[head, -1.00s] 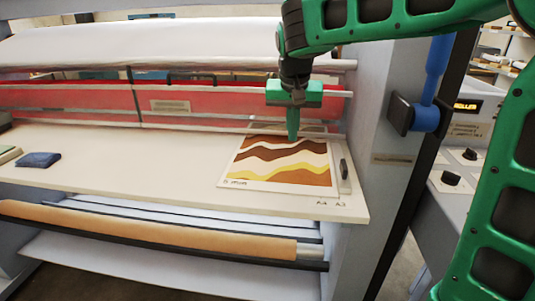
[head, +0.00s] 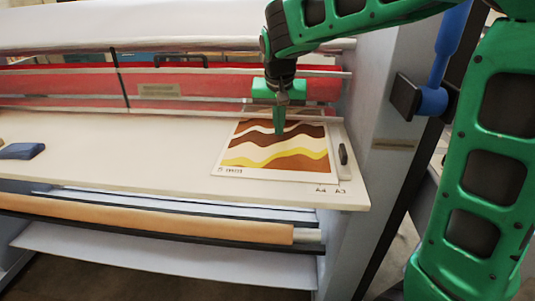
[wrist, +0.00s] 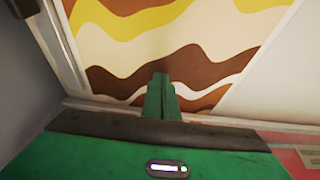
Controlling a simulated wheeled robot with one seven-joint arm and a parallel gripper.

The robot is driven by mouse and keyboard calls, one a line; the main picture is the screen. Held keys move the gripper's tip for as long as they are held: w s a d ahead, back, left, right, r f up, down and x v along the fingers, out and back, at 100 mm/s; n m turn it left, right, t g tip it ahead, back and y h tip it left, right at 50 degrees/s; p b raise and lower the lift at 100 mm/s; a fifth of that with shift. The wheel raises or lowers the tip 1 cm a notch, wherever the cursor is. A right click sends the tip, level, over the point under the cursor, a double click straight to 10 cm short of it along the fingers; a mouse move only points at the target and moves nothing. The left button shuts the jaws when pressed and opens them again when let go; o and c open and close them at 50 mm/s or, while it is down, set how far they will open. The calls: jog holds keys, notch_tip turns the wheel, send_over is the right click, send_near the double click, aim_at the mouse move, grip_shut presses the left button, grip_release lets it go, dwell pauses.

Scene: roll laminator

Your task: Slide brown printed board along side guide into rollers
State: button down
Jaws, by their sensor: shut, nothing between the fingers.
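The brown printed board (head: 275,161), cream with brown and yellow waves, lies flat on the pale feed table near its right end. It also shows in the wrist view (wrist: 150,50). Its right edge runs close along the side guide (head: 338,140) with a black knob; I cannot tell if they touch. My gripper (head: 278,133) is shut and empty, pointing down over the board's far part. In the wrist view its fingertips (wrist: 161,85) overlap a brown wave; contact is unclear. The red rollers (head: 210,84) lie behind the board, and its far edge is near them.
A brown roll (head: 150,220) sits below the table. The machine's grey side panel (head: 375,120) with a blue handle (head: 445,60) stands to the right.

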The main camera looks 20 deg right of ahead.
jog(key=shift+f, duration=0.6)
dwell(1.0)
jog(key=shift+w+d, duration=0.4)
jog(key=shift+w, duration=0.3)
jog(key=shift+w+d, duration=0.35)
jog(key=shift+w, duration=0.3)
jog(key=shift+w+d, duration=0.1)
jog(key=shift+w, duration=0.05)
jog(key=shift+d+r, duration=0.1)
jog(key=shift+d, duration=0.05)
jog(key=shift+w+r, duration=0.1)
jog(key=shift+r, duration=0.05)
jog(key=shift+r, duration=0.95)
